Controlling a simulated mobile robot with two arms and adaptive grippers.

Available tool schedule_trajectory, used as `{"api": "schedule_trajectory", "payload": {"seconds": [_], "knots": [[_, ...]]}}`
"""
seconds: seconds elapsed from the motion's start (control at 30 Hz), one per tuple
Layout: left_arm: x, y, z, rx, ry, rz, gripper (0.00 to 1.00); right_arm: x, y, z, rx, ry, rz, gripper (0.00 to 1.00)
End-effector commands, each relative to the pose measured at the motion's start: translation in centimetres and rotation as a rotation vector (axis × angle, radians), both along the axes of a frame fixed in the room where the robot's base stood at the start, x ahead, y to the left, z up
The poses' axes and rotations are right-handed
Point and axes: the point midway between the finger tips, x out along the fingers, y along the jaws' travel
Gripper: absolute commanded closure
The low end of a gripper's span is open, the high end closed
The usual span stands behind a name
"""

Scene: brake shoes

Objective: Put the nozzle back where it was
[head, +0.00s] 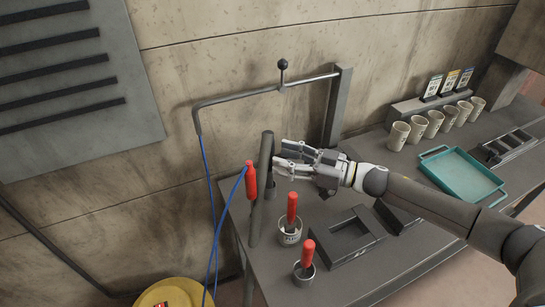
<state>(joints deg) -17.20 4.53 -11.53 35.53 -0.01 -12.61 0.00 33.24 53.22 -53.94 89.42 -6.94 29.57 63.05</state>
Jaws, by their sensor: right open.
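The red nozzle (250,180) hangs upright on the left side of a dark grey post (261,200) near the table's left end. A blue hose (226,208) runs from its top, loops down to the left and drops toward the floor. My right gripper (279,158) is open and empty, just right of the post's upper part, with its fingers pointing left. I cannot tell whether the fingertips touch the post. The nozzle is outside the fingers. My left gripper is not in view.
Two metal cups (289,235) (304,272) with red-handled tools stand in front. A dark frame (352,238) lies right of them. A bent pipe arm (240,96) rises behind. Several pale cups (398,136) and a teal tray (487,192) stand at the right.

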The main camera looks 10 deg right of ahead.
Motion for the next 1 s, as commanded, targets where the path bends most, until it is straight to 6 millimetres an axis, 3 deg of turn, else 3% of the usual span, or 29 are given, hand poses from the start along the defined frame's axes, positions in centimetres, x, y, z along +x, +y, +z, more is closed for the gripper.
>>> {"api": "schedule_trajectory", "payload": {"seconds": [0.1,0.33,1.0], "knots": [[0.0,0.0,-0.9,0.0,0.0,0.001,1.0,-1.3,-2.0,-0.4,-0.003,0.001,-0.003,0.51],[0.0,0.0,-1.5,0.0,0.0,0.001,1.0,-3.0,-4.3,-0.3,-0.001,0.002,-0.001,0.51],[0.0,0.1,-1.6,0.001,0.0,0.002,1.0,-3.3,-4.8,0.0,0.001,-0.001,0.0,0.51]]}}
